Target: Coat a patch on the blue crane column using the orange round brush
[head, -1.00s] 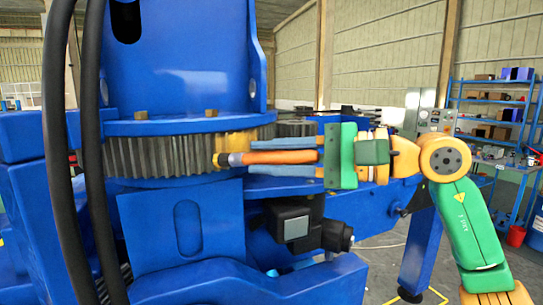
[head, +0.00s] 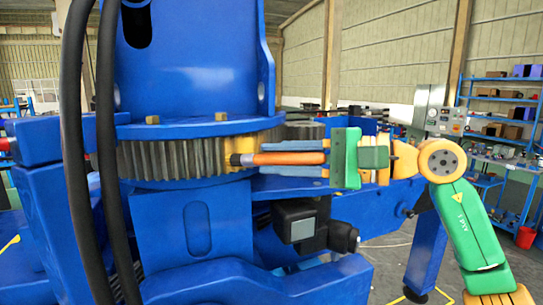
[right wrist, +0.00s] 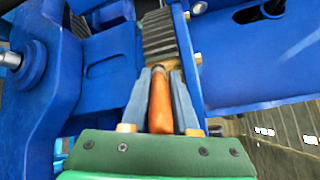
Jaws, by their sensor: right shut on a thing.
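The blue crane column (head: 190,65) rises at the left of centre in the head view, above a grey toothed ring (head: 165,160). A yellow patch (head: 262,138) shows on the ring's right side. My right gripper (head: 262,158) is shut on the orange round brush (head: 290,158), which lies level and points left. The brush's dark tip is at the yellow patch; whether it touches, I cannot tell. In the right wrist view the orange brush (right wrist: 160,105) sits between the blue-grey fingers, pointing at the toothed ring (right wrist: 160,35). My left gripper is not in view.
Black hoses (head: 75,150) hang in front of the crane at left. A black motor-like box (head: 300,228) sits below my right gripper. A blue shelf rack (head: 500,100) and a red bucket (head: 525,237) stand at far right. Open floor shows at lower right.

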